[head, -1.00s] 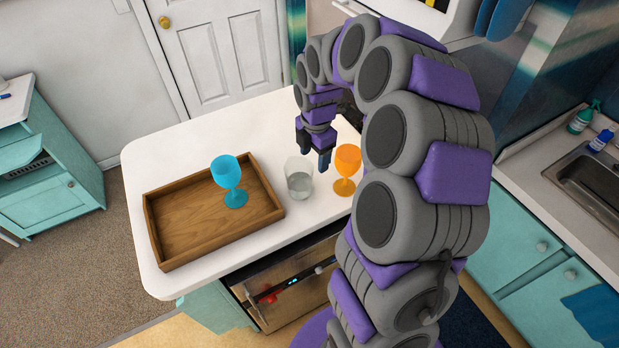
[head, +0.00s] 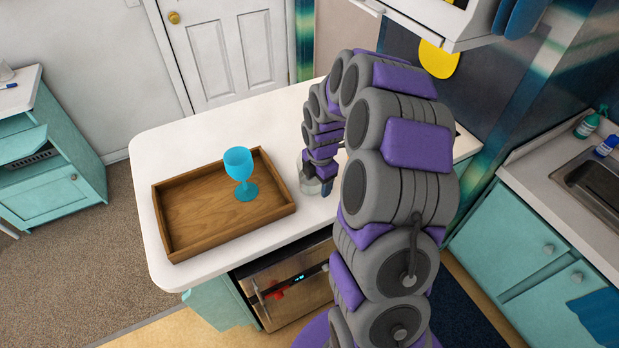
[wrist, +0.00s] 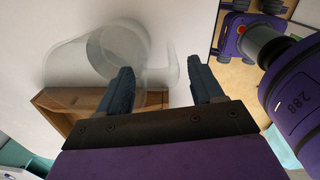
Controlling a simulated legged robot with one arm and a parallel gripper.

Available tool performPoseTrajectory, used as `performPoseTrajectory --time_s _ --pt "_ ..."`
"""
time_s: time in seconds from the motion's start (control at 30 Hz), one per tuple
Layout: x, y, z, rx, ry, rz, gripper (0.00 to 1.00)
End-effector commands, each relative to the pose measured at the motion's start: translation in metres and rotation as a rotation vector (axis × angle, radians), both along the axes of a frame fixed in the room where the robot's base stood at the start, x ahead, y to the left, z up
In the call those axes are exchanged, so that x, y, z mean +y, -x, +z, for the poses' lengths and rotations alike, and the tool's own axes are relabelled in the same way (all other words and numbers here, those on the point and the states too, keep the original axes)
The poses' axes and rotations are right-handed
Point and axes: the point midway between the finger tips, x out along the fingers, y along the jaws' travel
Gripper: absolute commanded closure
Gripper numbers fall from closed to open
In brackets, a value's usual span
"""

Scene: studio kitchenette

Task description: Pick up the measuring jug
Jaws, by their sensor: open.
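The clear measuring jug (head: 308,187) stands on the white counter, right of the wooden tray, and my gripper partly hides it in the head view. In the wrist view the see-through jug (wrist: 72,62) fills the upper left, its handle on the right side. My gripper (head: 318,181) is down at the jug. In the wrist view its two fingers are apart (wrist: 161,68), with the handle showing between them. The left finger overlaps the jug's body in the picture; I cannot tell whether it touches.
A wooden tray (head: 168,222) with a blue goblet (head: 239,164) on it lies left of the jug; its corner also shows in the wrist view (wrist: 60,97). The counter (head: 160,150) is clear behind the tray. A sink (head: 592,180) is at the far right.

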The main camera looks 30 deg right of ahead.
Motion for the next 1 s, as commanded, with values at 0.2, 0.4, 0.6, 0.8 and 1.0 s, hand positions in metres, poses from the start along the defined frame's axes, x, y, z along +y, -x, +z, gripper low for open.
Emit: performPoseTrajectory --time_s 0.2,0.4,0.6,0.8,1.0 --pt "-0.010 0.000 -0.013 -0.002 -0.010 -0.002 0.34" --pt "-0.008 -0.001 -0.012 -0.003 -0.007 -0.003 0.42" --pt "-0.001 0.000 -0.011 -0.002 0.000 -0.002 0.61" --pt "-0.002 -0.001 -0.011 -0.002 -0.001 -0.002 0.80" --pt "-0.008 -0.001 -0.012 -0.003 -0.008 -0.002 1.00"
